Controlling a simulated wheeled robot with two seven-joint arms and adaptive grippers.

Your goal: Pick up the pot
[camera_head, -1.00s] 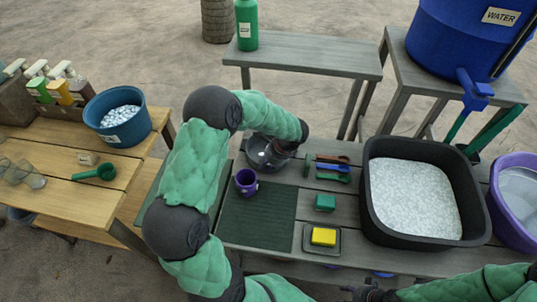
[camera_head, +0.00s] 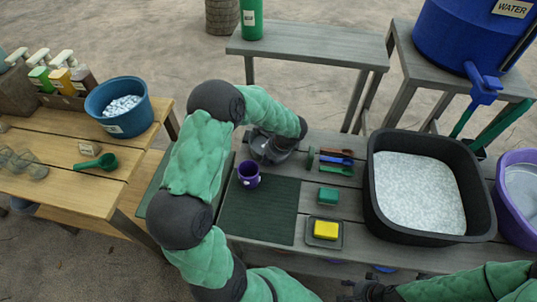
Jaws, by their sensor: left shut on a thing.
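The dark grey pot (camera_head: 258,146) is at the far left part of the grey table, behind the purple cup. My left arm reaches over from the left. My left gripper (camera_head: 283,152) is at the pot's right side, shut on it; the forearm partly hides the pot and the fingertips are hard to make out. I cannot tell whether the pot is clear of the tabletop. My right gripper (camera_head: 358,291) is low at the bottom edge, far from the pot, and its fingers are too dark and cut off to read.
A purple cup (camera_head: 248,175) stands close in front of the pot, on the edge of a dark green mat (camera_head: 260,212). Coloured utensils (camera_head: 336,161), a green block (camera_head: 328,195), a yellow sponge (camera_head: 326,230) and a black basin (camera_head: 376,205) lie to the right.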

